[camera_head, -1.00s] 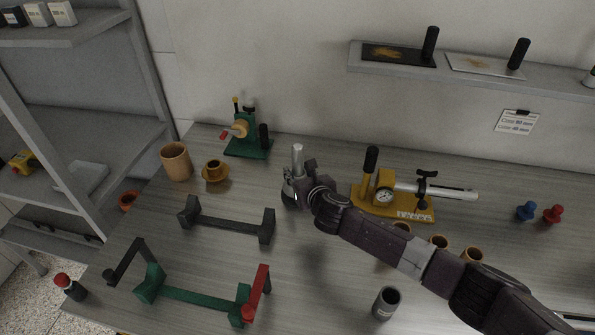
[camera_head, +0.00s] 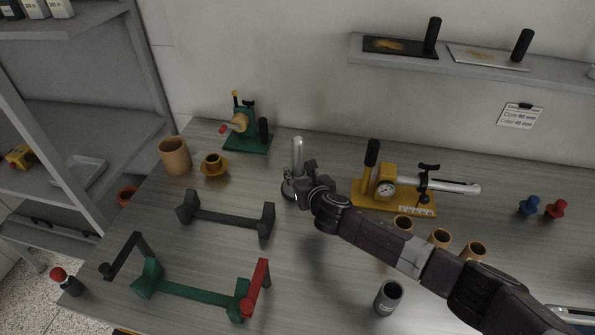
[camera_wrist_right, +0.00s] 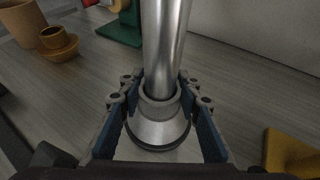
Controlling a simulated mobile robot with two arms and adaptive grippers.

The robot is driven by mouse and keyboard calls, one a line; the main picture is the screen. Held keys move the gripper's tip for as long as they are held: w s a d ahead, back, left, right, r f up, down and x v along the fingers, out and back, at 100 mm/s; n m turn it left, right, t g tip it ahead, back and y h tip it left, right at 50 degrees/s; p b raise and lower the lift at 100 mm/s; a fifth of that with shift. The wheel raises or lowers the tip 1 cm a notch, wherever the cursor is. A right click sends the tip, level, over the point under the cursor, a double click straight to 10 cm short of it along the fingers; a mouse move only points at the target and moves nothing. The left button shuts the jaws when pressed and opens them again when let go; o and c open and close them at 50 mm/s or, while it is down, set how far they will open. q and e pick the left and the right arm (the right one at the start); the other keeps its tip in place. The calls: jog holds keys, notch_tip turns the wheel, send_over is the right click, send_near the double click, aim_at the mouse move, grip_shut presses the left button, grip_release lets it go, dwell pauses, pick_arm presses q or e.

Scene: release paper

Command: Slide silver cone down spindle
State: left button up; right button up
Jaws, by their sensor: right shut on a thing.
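The silver spindle (camera_head: 298,156) stands upright on the table, its top clear above my right gripper (camera_head: 298,190). In the right wrist view the spindle (camera_wrist_right: 167,45) passes through the collar of the silver cone (camera_wrist_right: 158,131). The cone is around the spindle, wide end down, with a dark lower rim. My right gripper (camera_wrist_right: 160,108) is shut on the cone, a finger on each side of its collar. In the head view the gripper hides much of the cone, and I cannot tell its exact height above the base. My left gripper is not in view.
A yellow gauge device (camera_head: 392,198) stands right of the spindle, and a green device (camera_head: 247,140) behind left. A dark cradle (camera_head: 226,218) and a green cradle (camera_head: 190,292) lie to the left. Several brown cups (camera_head: 438,239) stand near my right arm. A grey cup (camera_head: 388,298) is in front.

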jog(key=o, duration=1.4)
jog(key=shift+c, duration=0.2)
jog(key=shift+s, duration=0.15)
jog(key=v, duration=1.1)
jog(key=shift+s, duration=0.35)
jog(key=shift+d+r, duration=0.1)
jog(key=shift+r, duration=0.1)
